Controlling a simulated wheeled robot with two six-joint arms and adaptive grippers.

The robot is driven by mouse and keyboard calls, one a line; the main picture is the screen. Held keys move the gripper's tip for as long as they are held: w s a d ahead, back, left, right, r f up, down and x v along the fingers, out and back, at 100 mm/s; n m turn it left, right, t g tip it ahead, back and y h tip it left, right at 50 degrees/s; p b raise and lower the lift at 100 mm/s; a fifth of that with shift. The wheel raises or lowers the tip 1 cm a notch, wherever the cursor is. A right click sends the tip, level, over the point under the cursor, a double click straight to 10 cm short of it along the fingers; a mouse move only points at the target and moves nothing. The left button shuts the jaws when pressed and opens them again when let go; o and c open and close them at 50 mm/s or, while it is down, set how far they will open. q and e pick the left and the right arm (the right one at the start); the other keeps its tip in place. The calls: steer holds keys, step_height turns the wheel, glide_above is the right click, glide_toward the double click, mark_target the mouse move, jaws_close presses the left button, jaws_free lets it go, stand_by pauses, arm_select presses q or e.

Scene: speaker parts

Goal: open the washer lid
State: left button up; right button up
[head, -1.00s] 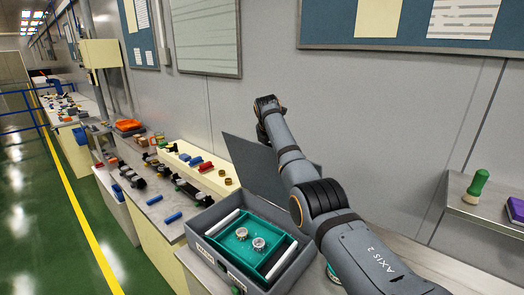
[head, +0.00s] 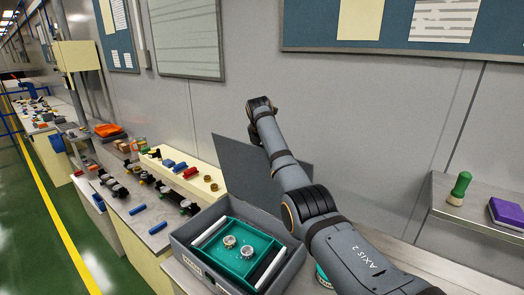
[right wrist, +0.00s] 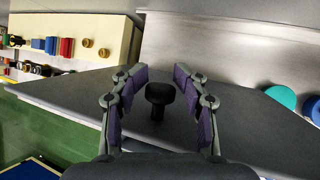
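The washer is a grey box (head: 293,265) at the lower middle of the head view. Its dark grey lid (head: 232,165) stands raised behind it, tilted back, so the inside shows. In the right wrist view the lid's dark face (right wrist: 80,97) carries a black knob (right wrist: 159,98). My right gripper (right wrist: 160,72) has its two purple-padded fingers apart, one on each side of the knob, with gaps between pads and knob. In the head view this gripper is hidden behind the lid and arm. My left gripper is in neither view.
Inside the box is a teal tray (head: 225,262) with two round metal parts. A cream block (head: 205,185) with coloured parts stands to the left. A shelf (head: 440,207) at the right bears a green-handled stamp (head: 460,186) and a purple block (head: 506,211). The grey wall is close behind.

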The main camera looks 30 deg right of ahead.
steer(key=shift+o, duration=0.4)
steer(key=shift+s+a, duration=0.1)
steer(key=shift+s, duration=0.1)
steer(key=shift+a+f, duration=0.1)
steer(key=shift+w+f, duration=0.1)
steer(key=v, duration=1.2)
